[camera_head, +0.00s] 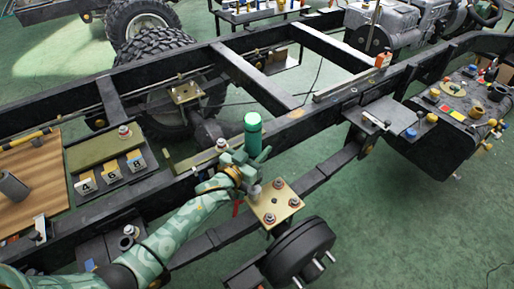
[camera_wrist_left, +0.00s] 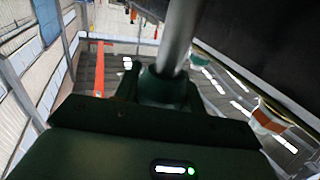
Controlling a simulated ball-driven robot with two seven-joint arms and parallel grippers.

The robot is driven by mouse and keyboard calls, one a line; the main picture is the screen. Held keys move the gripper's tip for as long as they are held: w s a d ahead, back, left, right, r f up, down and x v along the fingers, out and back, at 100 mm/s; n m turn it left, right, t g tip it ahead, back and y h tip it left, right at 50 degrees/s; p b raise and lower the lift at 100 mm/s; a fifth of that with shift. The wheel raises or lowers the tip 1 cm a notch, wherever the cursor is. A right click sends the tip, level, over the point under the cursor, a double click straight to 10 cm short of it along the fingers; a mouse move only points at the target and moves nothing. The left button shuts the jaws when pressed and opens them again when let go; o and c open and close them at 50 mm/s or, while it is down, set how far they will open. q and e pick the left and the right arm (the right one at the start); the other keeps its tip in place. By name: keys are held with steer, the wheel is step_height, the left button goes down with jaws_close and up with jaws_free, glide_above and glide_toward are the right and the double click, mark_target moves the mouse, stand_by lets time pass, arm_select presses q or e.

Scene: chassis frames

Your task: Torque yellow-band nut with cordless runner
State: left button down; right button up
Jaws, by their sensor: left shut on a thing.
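My left gripper (camera_head: 246,167) is shut on a green tool, which looks like the cordless runner (camera_head: 252,135), held upright above the near chassis rail. The runner's lower end is close to a brass plate (camera_head: 268,214) with several nuts on it; I cannot tell whether it touches a nut. A nut (camera_head: 293,203) shows at the plate's right side. No yellow band can be made out on these nuts. In the left wrist view a grey shaft (camera_wrist_left: 178,35) rises from a dark green body (camera_wrist_left: 165,90). My right gripper is not in view.
A tray with cards marked 4 and 8 (camera_head: 108,173) and a wooden board (camera_head: 40,180) lie on the left. A second brass plate (camera_head: 186,93) is on the far rail. A dark drum (camera_head: 298,250) sits below the near plate.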

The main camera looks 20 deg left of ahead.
arm_select(q)
steer(key=shift+f+b, duration=0.4)
steer(key=shift+f, duration=0.25)
stand_by(0.8)
steer(key=shift+f+b, duration=0.45)
steer(key=shift+f, duration=0.25)
stand_by(1.1)
steer(key=shift+s+f, duration=0.15)
steer(key=shift+f, duration=0.1)
stand_by(0.7)
steer(key=shift+r+p, duration=0.1)
steer(key=shift+p, duration=0.35)
stand_by(0.7)
steer(key=shift+r, duration=0.1)
stand_by(0.3)
steer(key=shift+r+p, duration=1.4)
steer(key=shift+r, duration=0.35)
steer(key=shift+w, duration=0.2)
